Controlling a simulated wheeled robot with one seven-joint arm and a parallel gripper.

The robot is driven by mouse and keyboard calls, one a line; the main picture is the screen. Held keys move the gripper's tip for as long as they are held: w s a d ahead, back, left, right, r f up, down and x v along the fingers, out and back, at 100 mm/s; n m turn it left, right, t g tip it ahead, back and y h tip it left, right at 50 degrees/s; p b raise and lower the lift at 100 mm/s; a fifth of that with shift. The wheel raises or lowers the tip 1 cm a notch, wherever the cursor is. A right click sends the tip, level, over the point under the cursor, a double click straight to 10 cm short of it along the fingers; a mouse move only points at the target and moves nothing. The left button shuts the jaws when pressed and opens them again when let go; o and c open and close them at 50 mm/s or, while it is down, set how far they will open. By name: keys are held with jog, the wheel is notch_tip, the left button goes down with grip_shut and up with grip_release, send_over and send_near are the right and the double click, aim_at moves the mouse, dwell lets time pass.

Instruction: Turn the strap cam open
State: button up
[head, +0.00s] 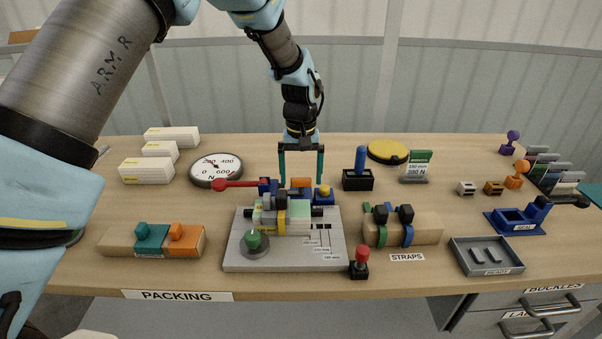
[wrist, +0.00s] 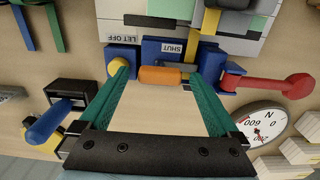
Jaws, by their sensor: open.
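The likely strap cam is an orange bar (head: 301,183) at the back of the grey strapping fixture (head: 235,255). In the wrist view the orange bar (wrist: 160,77) lies crosswise by a blue block with a SHUT label (wrist: 172,48). My gripper (head: 301,180) points down at the back of the fixture, with its green fingers spread. In the wrist view my gripper (wrist: 167,62) is open, with one finger to each side of the orange bar and visible gaps. Whether the fingertips reach down to its height is unclear.
A red-knobbed lever (head: 235,185) sticks out left of the cam. A black box with a blue handle (head: 360,165) and a dial gauge (head: 216,170) stand nearby.

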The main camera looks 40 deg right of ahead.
jog(key=shift+c, duration=0.4)
jog(key=c, duration=1.3)
jog(key=shift+m, duration=0.4)
jog(key=m+b, duration=0.1)
jog(key=m, duration=0.2)
jog(key=shift+m, duration=0.3)
jog(key=m, duration=0.4)
jog(key=shift+m, duration=0.3)
jog(key=m, duration=0.4)
jog(key=shift+m, duration=2.5)
